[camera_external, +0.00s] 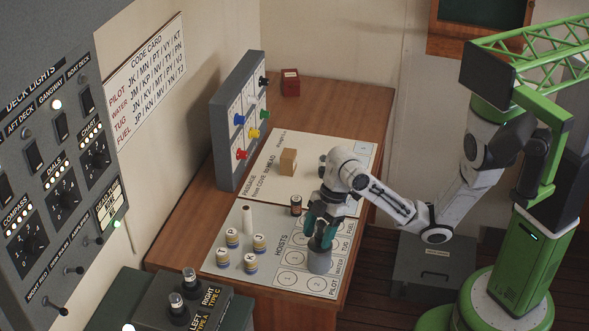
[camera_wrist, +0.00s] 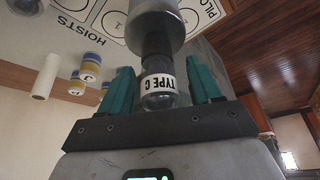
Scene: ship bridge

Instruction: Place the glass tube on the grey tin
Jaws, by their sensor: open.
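The glass tube (camera_wrist: 160,92) has a dark base, a white "TYPE C" band and a clear rounded end. In the wrist view its base meets the end of the grey tin (camera_wrist: 155,25), and the two are in line. The grey tin (camera_external: 319,262) stands upright on the chart at the desk's front right. My gripper (camera_external: 320,236) is directly above it. In the wrist view, the teal fingers of my gripper (camera_wrist: 161,90) are open, one on each side of the tube, with gaps visible. In the external view the fingers mostly hide the tube.
Several yellow-and-blue banded cylinders (camera_external: 259,244) and a white roll (camera_external: 247,219) stand left of the tin. A small dark can (camera_external: 296,205) and a tan block (camera_external: 288,162) are behind. The desk's right edge is close.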

